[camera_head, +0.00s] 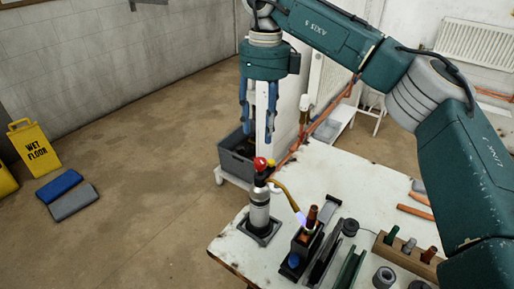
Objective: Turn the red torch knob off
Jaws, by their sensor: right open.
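The red torch knob (260,164) sits on top of the torch (259,208), a silver cylinder standing upright in a dark square base near the table's left edge. A curved brass tube (286,191) runs from its top to the right. A bluish-white flame (301,218) shows at the tube's tip, beside a copper-coloured piece. My right gripper (258,117) hangs above the knob in the picture, fingers pointing down, apart and empty, with a visible gap to the knob. How far it is from the knob in depth is hard to tell. My left gripper is not in view.
The white worktable (350,181) holds clamps, dark rails and a wooden block (408,257) with several coloured tools. A grey crate (238,150) stands behind the table. A yellow wet floor sign (34,149) stands at the left. The floor between is mostly clear.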

